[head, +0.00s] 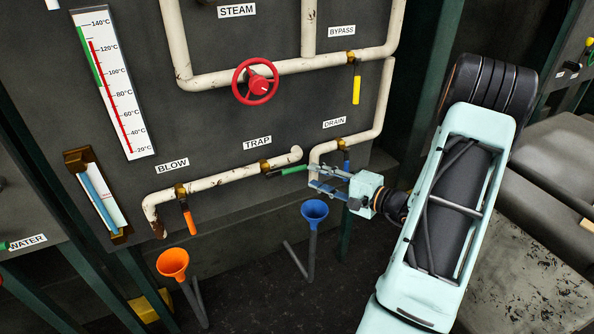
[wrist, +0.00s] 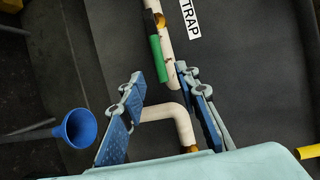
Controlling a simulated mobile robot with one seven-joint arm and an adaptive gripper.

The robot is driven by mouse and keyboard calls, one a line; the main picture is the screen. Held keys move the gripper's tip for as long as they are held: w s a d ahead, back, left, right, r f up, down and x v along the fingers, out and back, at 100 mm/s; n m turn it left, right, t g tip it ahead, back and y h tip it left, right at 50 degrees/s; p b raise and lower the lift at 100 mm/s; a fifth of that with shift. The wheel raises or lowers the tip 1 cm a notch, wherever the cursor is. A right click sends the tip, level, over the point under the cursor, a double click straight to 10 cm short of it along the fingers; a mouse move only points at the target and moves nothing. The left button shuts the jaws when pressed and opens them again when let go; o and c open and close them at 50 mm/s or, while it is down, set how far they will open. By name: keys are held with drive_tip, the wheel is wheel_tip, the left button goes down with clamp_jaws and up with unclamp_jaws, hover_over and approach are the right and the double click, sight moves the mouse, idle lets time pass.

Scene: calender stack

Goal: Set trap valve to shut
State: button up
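The trap valve has a brass body (head: 265,166) on a cream pipe under the TRAP label (head: 257,142). Its green handle (head: 292,170) points right, roughly along the pipe. In the wrist view the green handle (wrist: 158,58) lies beside the pipe, with the label (wrist: 190,16) at the top. My gripper (head: 314,177) is at the handle's free end. In the wrist view its two blue-padded fingers (wrist: 160,82) are spread wide, with the handle's tip ahead of or between the fingertips. I cannot tell whether they touch it.
The drain valve's blue handle (head: 346,158) is close behind my gripper. A blue funnel (head: 315,211) stands just below. The blow valve's orange handle (head: 188,221) and the bypass valve's yellow handle (head: 356,90) hang down. A red handwheel (head: 256,82) is above, an orange funnel (head: 173,262) lower left.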

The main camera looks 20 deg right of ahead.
sight(298, 170)
drive_tip(key=x, duration=0.8)
drive_tip(key=shift+w+a+f, duration=0.1)
clamp_jaws()
